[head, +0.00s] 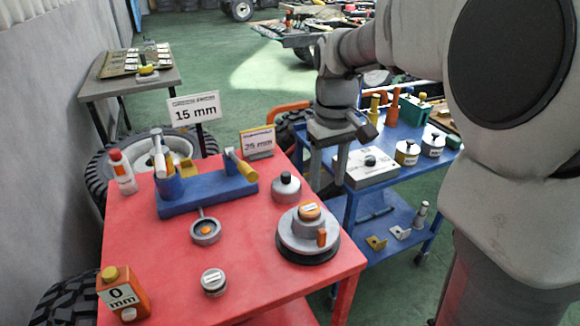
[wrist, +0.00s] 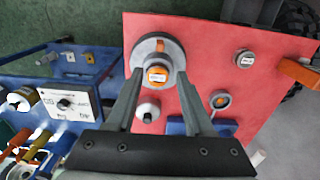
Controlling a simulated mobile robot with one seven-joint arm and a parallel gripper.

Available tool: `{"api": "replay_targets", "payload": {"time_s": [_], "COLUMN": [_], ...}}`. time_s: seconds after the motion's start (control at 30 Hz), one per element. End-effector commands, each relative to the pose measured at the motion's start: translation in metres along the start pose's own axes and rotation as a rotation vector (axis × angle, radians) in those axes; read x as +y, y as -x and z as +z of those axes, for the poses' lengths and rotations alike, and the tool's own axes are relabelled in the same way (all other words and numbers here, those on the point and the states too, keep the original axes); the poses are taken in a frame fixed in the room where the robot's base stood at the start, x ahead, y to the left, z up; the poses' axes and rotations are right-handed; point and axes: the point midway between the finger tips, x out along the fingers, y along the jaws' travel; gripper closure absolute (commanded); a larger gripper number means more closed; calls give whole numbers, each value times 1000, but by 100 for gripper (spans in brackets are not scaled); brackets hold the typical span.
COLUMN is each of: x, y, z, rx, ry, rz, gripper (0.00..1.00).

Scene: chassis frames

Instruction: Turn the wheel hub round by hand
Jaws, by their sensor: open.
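The wheel hub (head: 296,240) is a round grey disc on a dark base, near the right front corner of the red table (head: 160,295). It bears an orange cap with a white label (head: 310,211) and a small upright orange peg (head: 321,238). My gripper (head: 327,178) is open and empty, pointing down above and behind the hub, at the table's right edge. In the wrist view the hub (wrist: 141,53) lies beyond and between my fingertips (wrist: 160,80), with the cap nearest them. No contact shows.
A dark-knobbed grey pot (head: 286,187) stands just behind the hub. A blue block with upright parts (head: 215,190), a ring-ended part (head: 205,231) and a labelled grey round piece (head: 214,282) are further left. A blue cart (head: 400,212) with several items stands right.

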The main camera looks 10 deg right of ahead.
Motion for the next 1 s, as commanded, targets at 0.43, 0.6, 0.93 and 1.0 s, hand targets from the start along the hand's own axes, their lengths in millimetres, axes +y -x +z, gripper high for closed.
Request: {"api": "replay_targets", "payload": {"time_s": [0.43, 0.6, 0.93, 1.0], "x": [0, 0, 0, 0], "y": [-86, -123, -166, -168], "z": [1, 1, 0, 0], "rx": [-3, -4, 0, 1], "ry": [-1, -1, -1, -1], "rz": [-1, -1, 0, 0], "gripper": [48, 48, 48, 48]}}
